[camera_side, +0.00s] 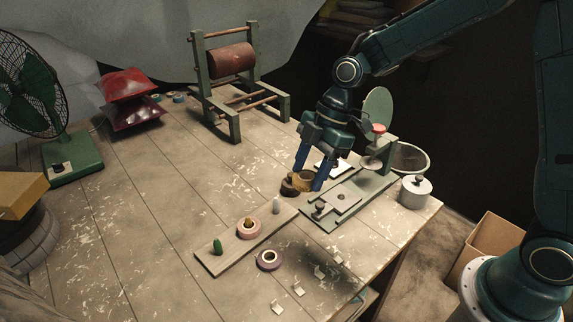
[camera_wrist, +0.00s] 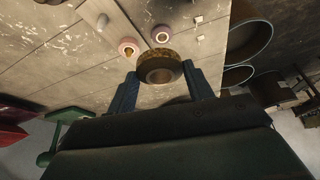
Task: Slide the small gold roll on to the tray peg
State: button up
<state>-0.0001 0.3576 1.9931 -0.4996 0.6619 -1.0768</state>
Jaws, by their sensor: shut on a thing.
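My gripper (camera_side: 309,176) is shut on the small gold roll (camera_wrist: 160,68), which sits between the two blue fingertips in the wrist view with its hole showing. In the side view the gold roll (camera_side: 304,177) is partly hidden by a finger. The tray (camera_side: 208,262) is a pale wooden board in front and to the left of my gripper. The gold roll is apart from the tray pegs.
A purple roll (camera_side: 269,260) lies on the table in front of the tray. A green-based device (camera_side: 330,218) and a lidded white pot (camera_side: 415,191) stand to the right. The table's left middle is clear.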

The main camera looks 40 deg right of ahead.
jog(key=shift+w+d+f, duration=0.25)
jog(key=shift+d+f, duration=0.05)
jog(key=shift+d, duration=0.15)
jog(key=w+d+f, duration=0.1)
jog(key=d+f, duration=0.2)
jog(key=d, duration=0.2)
jog(key=w+d+f, duration=0.1)
jog(key=d+f, duration=0.3)
jog(key=d, duration=0.2)
jog(key=w+d+f, duration=0.1)
jog(key=d+f, duration=0.3)
jog(key=d, duration=0.2)
jog(key=shift+f, duration=0.2)
jog(key=shift+f, duration=1.65)
jog(key=shift+r, duration=0.15)
